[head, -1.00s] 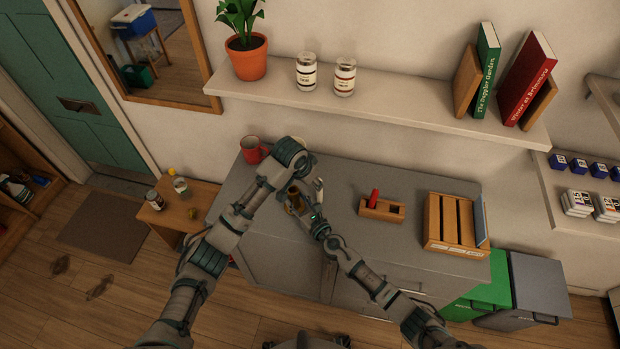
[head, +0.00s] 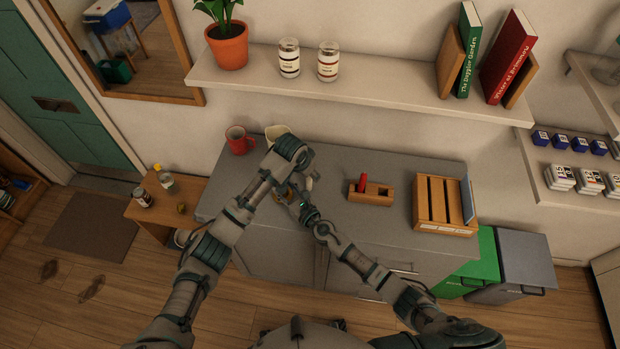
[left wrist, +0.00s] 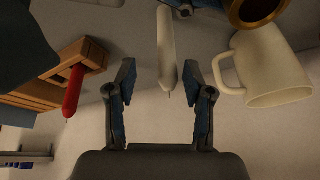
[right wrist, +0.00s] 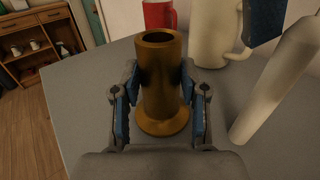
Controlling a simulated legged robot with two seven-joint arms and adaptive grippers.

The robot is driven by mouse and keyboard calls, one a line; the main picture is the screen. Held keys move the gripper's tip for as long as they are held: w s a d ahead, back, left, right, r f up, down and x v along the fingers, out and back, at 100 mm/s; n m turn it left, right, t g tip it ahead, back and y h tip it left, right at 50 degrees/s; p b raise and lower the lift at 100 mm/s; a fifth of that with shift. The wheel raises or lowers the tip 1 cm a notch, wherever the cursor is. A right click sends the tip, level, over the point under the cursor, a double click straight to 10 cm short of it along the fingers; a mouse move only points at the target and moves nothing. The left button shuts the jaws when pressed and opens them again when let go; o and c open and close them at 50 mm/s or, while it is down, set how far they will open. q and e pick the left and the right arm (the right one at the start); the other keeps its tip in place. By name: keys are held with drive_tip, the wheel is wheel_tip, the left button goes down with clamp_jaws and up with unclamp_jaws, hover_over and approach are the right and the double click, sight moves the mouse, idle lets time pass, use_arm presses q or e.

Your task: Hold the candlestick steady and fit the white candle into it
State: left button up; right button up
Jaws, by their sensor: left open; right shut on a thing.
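The brass candlestick (right wrist: 160,85) stands upright on the grey counter, with its open socket facing up. My right gripper (right wrist: 160,100) is shut on it, one finger on each side. Its rim also shows at the top of the left wrist view (left wrist: 237,16). The white candle (right wrist: 275,85) is to the right of the candlestick and apart from it. In the left wrist view the candle (left wrist: 166,50) reaches between the fingertips of my left gripper (left wrist: 160,75), which is open with gaps on both sides. In the head view my left arm hides most of this.
A cream jug (left wrist: 270,70) and a red mug (head: 238,140) stand at the back of the counter. A wooden holder with a red object (head: 370,192) and a slatted wooden rack (head: 444,203) are to the right. A shelf (head: 360,92) runs above.

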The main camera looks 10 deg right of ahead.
use_arm(q)
drive_tip(key=x, duration=0.5)
drive_tip(key=shift+w+a, duration=0.15)
drive_tip(key=shift+a, duration=0.05)
clamp_jaws()
drive_tip(key=r, duration=1)
drive_tip(key=shift+w+a, duration=0.1)
drive_tip(key=shift+a, duration=0.25)
drive_tip(key=a+r+m+g, duration=0.1)
drive_tip(key=a+r+m, duration=0.2)
drive_tip(key=a+r, duration=0.45)
drive_tip(key=shift+g+h, duration=0.3)
drive_tip(key=shift+h, duration=0.1)
drive_tip(key=shift+s+a+f, duration=0.2)
drive_tip(key=shift+a+f, duration=0.05)
drive_tip(key=shift+f, duration=1.4)
drive_tip(key=shift+s+a+f, duration=0.2)
drive_tip(key=shift+a+f, duration=0.05)
drive_tip(key=shift+f, duration=1.4)
drive_tip(key=shift+s+a+f, duration=0.2)
drive_tip(key=shift+a+f, duration=0.05)
drive_tip(key=shift+f, duration=1.4)
